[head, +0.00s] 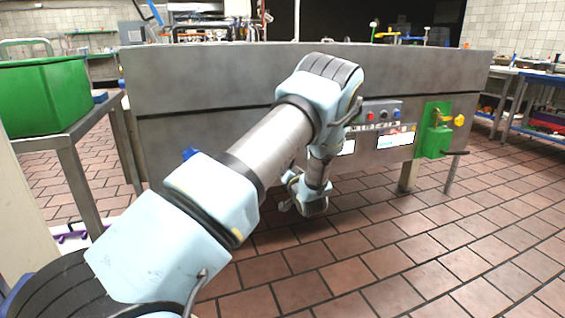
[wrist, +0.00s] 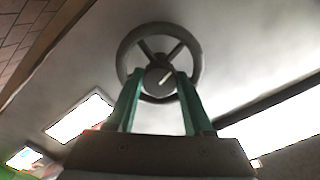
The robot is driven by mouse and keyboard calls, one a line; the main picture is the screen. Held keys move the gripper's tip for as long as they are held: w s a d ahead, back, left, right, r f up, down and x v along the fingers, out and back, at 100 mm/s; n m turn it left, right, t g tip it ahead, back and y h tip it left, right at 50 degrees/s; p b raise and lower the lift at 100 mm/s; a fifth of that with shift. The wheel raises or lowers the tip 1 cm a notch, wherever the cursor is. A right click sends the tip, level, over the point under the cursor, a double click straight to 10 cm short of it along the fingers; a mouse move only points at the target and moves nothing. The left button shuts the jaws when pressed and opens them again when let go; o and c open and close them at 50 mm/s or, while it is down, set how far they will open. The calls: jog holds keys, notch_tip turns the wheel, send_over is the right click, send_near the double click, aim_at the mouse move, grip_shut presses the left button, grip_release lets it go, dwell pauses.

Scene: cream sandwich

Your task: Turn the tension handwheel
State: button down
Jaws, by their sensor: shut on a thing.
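The dark round tension handwheel (wrist: 157,72) shows in the wrist view, with spokes, a central hub and a pale mark on the hub. It stands against a grey metal surface. My gripper (wrist: 160,76) has its two green fingers reaching up to the wheel, one on each side of the hub, crossing the lower rim. The fingers are shut on the handwheel. In the head view my arm reaches to the front of the long grey machine (head: 220,85), and I cannot make out the handwheel there.
The machine front carries a control box with buttons (head: 383,110) and a green bracket with a yellow knob (head: 435,135) at right. A green bin (head: 45,95) stands on a metal table at left. The tiled floor (head: 420,260) at right front is clear.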

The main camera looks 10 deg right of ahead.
jog(key=shift+m+p, duration=0.8)
jog(key=shift+m, duration=0.7)
jog(key=shift+c, duration=1.4)
grip_release()
jog(key=shift+s, duration=0.15)
jog(key=s+d+p, duration=0.1)
jog(key=s, duration=0.9)
jog(key=shift+s+d, duration=0.2)
jog(key=shift+s, duration=0.05)
